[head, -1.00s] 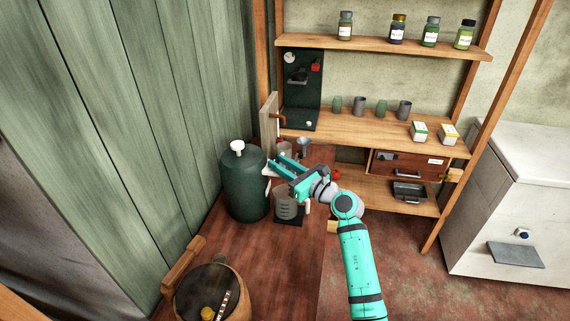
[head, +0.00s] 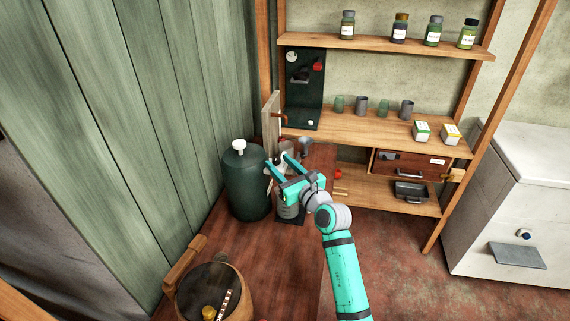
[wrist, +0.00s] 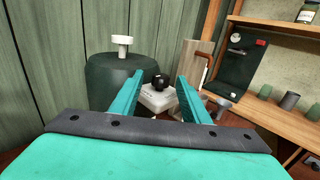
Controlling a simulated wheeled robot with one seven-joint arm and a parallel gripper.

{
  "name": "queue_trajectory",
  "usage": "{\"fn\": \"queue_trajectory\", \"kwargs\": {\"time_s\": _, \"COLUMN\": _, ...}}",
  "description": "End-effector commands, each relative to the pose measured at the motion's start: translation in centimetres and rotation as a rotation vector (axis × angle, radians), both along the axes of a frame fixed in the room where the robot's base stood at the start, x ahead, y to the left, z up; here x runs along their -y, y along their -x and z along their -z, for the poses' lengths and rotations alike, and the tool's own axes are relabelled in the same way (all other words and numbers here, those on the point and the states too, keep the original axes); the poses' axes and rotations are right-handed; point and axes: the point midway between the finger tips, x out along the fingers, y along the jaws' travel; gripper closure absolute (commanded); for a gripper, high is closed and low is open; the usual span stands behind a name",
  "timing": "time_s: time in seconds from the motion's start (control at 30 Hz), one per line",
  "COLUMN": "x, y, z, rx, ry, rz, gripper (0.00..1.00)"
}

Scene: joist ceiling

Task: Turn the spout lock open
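A dark green canister (head: 247,190) with a white top knob (head: 239,145) stands on the red-brown bench by the green wall. The canister (wrist: 98,75) and its white knob (wrist: 122,42) also show in the wrist view. A white block with a black round knob (wrist: 160,82) sits at the canister's right side; it appears to be the spout lock. My gripper (head: 278,160) is open, its two fingers pointing at this block. In the wrist view the black knob shows between the fingertips; I cannot tell whether they reach it. A clear jug (head: 287,210) is partly hidden below my gripper.
A wooden board with a brown handle (head: 272,122) stands behind the canister. A dark panel (head: 303,100), cups and small boxes occupy the shelf behind. A wooden bucket (head: 215,290) stands at the front left. Bench between bucket and canister is clear.

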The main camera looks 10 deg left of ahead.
Motion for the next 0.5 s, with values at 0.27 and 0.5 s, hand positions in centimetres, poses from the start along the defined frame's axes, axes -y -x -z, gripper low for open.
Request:
{"fn": "queue_trajectory", "kwargs": {"time_s": 0.27, "x": 0.1, "y": 0.0, "z": -0.1, "rx": 0.002, "ry": -0.001, "rz": 0.002, "gripper": 0.59}}
{"fn": "queue_trajectory", "kwargs": {"time_s": 0.5, "x": 2.0, "y": 1.6, "z": -0.2, "rx": 0.002, "ry": -0.004, "rz": 0.005, "gripper": 0.59}}
